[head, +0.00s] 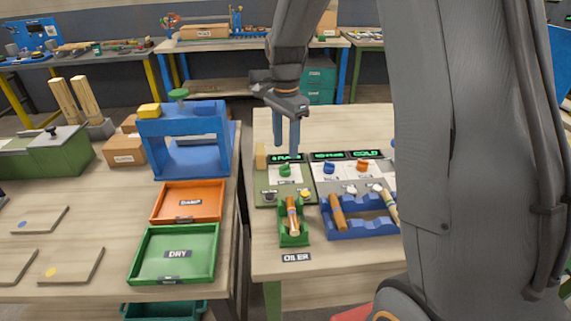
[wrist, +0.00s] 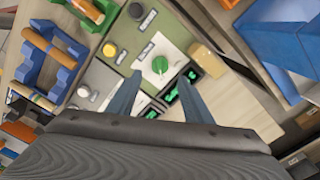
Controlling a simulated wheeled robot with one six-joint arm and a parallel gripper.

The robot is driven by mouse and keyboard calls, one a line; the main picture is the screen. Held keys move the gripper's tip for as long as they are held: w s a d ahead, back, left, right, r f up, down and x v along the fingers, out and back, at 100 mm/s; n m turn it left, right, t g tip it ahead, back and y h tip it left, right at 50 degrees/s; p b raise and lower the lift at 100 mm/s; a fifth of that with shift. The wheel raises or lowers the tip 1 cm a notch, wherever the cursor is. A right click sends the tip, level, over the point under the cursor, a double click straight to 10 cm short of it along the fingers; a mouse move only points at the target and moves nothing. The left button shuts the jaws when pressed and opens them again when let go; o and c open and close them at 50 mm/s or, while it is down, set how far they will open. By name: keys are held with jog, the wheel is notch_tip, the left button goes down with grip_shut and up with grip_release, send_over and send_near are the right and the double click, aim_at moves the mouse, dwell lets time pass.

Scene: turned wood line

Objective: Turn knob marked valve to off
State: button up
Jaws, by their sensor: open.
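A green knob (head: 285,170) stands on a white plate of the green panel (head: 264,184), below a lit green display. In the wrist view the same knob (wrist: 160,65) shows a pale pointer mark; the lettering around it is too small to read. A blue knob (head: 329,168) and an orange knob (head: 362,165) sit on the panel to the right. I cannot read which knob is marked valve. My gripper (head: 286,153) is open and empty, pointing down above the green knob. In the wrist view its fingertips (wrist: 161,72) lie to either side of the knob, apparently above it.
A black button (head: 268,197) and a yellow button (head: 305,194) sit in front of the knob. A wooden block (head: 261,156) stands at the panel's left. A green cradle (head: 293,238) and a blue rack (head: 357,222) hold turned pieces.

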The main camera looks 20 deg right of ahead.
aim_at(286, 165)
jog(key=shift+f+p, duration=0.8)
jog(key=shift+f, duration=2.8)
jog(key=c, duration=1.1)
jog(key=shift+o, duration=0.2)
